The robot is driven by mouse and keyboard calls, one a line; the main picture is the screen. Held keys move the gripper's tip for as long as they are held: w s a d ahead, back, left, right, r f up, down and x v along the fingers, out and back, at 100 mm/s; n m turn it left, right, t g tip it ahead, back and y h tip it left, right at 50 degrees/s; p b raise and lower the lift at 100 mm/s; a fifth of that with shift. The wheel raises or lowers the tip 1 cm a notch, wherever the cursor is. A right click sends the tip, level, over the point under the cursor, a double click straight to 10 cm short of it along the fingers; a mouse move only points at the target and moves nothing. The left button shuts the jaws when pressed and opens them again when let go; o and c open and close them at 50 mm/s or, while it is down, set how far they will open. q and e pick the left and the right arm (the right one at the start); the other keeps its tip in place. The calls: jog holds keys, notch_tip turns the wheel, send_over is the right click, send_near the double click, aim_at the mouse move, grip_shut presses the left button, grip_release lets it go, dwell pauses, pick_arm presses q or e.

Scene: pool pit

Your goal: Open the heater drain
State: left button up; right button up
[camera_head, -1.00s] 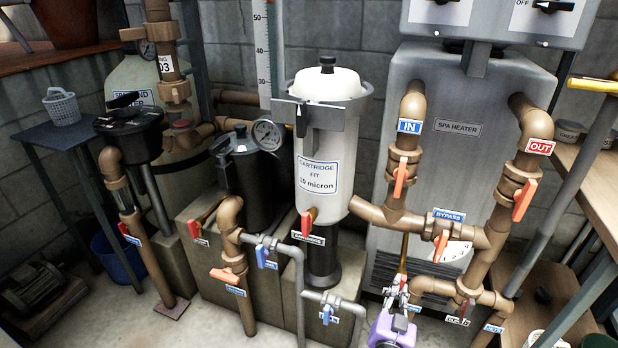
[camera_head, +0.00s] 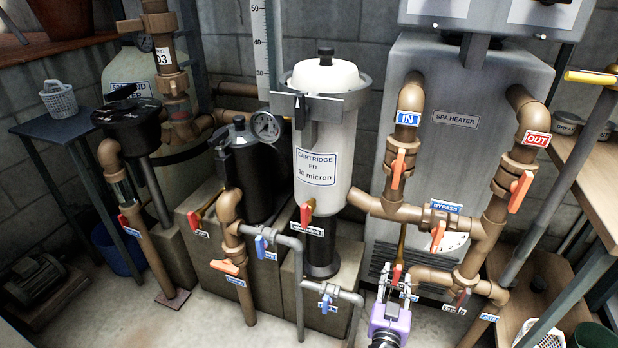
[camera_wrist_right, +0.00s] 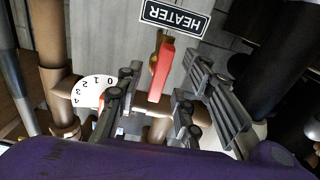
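The grey spa heater (camera_head: 462,165) stands at the right in the head view. Under its front, a brass stub (camera_head: 401,242) ends in a small red valve lever (camera_head: 397,273). In the right wrist view the red lever (camera_wrist_right: 162,74) lies below an upside-down label reading HEATER (camera_wrist_right: 174,17). My right gripper (camera_head: 393,285), with its purple body, is at this lever. In the wrist view its two fingers (camera_wrist_right: 160,92) are apart, with the lever between them. I see a gap on both sides of the lever. The lever's far end is partly hidden in the head view. My left gripper is out of view.
Brown pipes with orange levers, such as the bypass valve (camera_head: 437,236), stand close right of my right gripper. A dial (camera_wrist_right: 92,90) is near the fingers in the wrist view. Grey pipes with blue levers (camera_head: 325,303) and the cartridge filter (camera_head: 323,160) are to the left.

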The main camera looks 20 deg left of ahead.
jog(key=s+p, duration=0.3)
jog(key=s, duration=0.4)
jog(key=shift+d, duration=0.15)
dwell(0.6)
dwell(0.3)
